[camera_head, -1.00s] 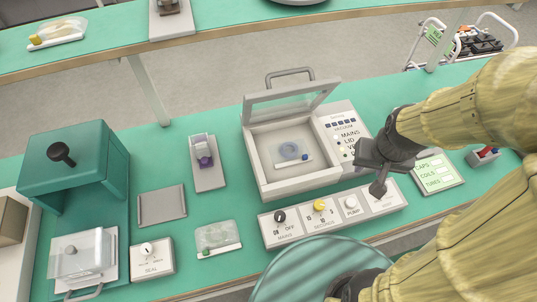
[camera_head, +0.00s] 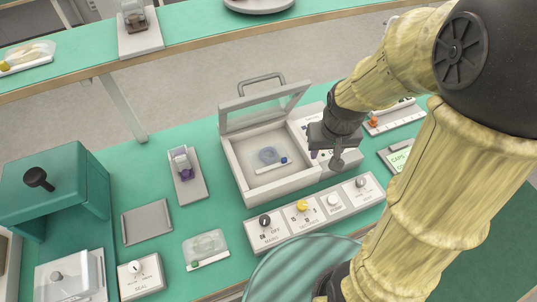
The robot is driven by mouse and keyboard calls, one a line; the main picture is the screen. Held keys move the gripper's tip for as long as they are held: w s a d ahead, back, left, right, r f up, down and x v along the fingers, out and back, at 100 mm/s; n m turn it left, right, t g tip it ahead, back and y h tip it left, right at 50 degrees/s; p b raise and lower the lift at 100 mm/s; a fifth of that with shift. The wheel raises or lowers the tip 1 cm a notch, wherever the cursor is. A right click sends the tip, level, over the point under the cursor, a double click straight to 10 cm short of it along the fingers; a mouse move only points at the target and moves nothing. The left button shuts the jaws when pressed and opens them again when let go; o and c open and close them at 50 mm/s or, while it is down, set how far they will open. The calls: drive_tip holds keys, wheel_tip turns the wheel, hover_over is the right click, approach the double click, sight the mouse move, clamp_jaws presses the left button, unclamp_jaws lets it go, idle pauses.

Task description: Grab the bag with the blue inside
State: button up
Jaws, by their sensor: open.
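A clear bag with a blue coil in it (camera_head: 269,156) lies inside the open vacuum box (camera_head: 238,168), with a white strip and a dark blue dot along its lower edge. The box's clear lid (camera_head: 264,108) is tilted up at the back. My gripper (camera_head: 325,160) is open and empty. In the picture it is right of the bag, over the box's labelled right panel. Its height above the panel is hard to tell. It hides part of that panel.
A control strip with knobs (camera_head: 318,212) lies in front of the box. A green press (camera_head: 50,190) stands far left. A rack (camera_head: 395,118) is at right.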

drive_tip(key=w+a+f+n+g+p, duration=0.2)
drive_tip(key=w+a+n, duration=0.1)
drive_tip(key=w+a, duration=0.5)
drive_tip(key=w, duration=0.3)
drive_tip(key=shift+f+n, duration=0.15)
drive_tip(key=shift+n, duration=0.15)
drive_tip(key=p, duration=0.2)
hover_over(285, 160)
drive_tip(key=f, duration=1.2)
drive_tip(key=shift+s+d+f, duration=0.1)
drive_tip(key=shift+d, duration=0.1)
drive_tip(key=shift+a+f+p, duration=0.15)
drive_tip(key=shift+f+p, duration=1)
drive_tip(key=shift+f, duration=1.45)
